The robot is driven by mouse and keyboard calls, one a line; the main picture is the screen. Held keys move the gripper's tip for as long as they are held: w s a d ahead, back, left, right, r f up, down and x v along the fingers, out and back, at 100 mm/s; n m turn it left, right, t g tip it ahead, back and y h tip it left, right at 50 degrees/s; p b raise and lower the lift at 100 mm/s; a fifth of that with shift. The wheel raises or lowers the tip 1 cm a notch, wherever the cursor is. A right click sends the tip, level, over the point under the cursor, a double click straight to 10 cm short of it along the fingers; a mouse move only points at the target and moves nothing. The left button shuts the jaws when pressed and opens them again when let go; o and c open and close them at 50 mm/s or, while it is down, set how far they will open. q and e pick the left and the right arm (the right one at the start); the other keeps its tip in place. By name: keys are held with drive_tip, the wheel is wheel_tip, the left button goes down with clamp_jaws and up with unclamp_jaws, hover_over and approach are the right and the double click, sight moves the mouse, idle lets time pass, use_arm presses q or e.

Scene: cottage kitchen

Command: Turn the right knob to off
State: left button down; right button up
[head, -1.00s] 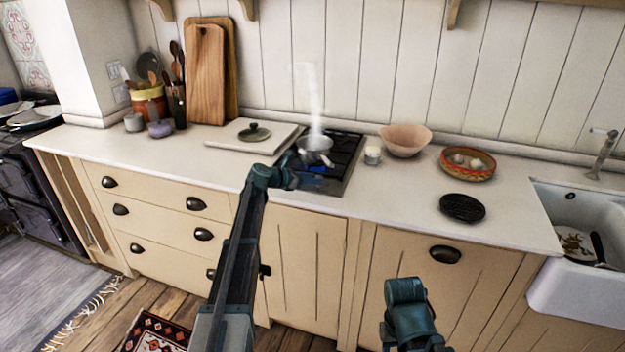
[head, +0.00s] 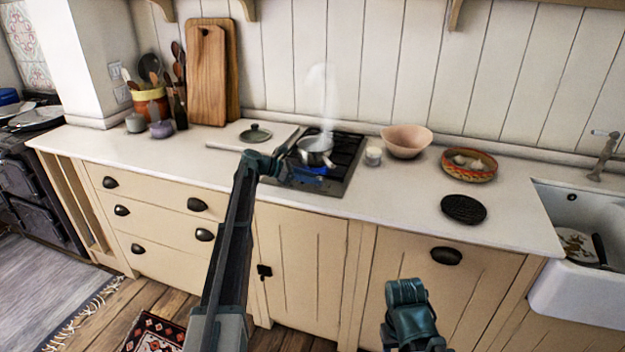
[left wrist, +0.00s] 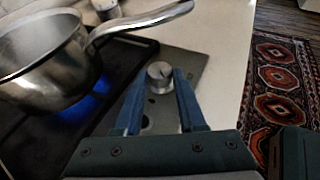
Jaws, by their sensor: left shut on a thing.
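The silver right knob (left wrist: 160,75) sits on the hob's steel front strip in the left wrist view. The two blue fingers of my left gripper (left wrist: 158,82) are around it, one on each side, shut on it. In the head view my left gripper (head: 312,182) is at the front of the hob (head: 338,182), and it hides the knob. A steel saucepan (left wrist: 45,65) stands on the hob, over a blue flame (left wrist: 88,103). Of my right arm only links show at the bottom; its gripper is not in view.
A small white jar (head: 373,156) and a pink bowl (head: 406,142) stand right of the hob. A board with a lid (head: 255,133) lies left.

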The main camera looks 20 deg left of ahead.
use_arm(q)
drive_tip(key=shift+w+a+m+g+h, duration=0.15)
drive_tip(key=shift+m+g+h, duration=0.1)
drive_tip(key=shift+m+g, duration=0.3)
drive_tip(key=shift+w+m+g+h, duration=0.15)
drive_tip(key=shift+m+g+h, duration=0.1)
drive_tip(key=shift+m+g, duration=0.3)
drive_tip(key=shift+g, duration=0.3)
drive_tip(key=c, duration=0.5)
unclamp_jaws()
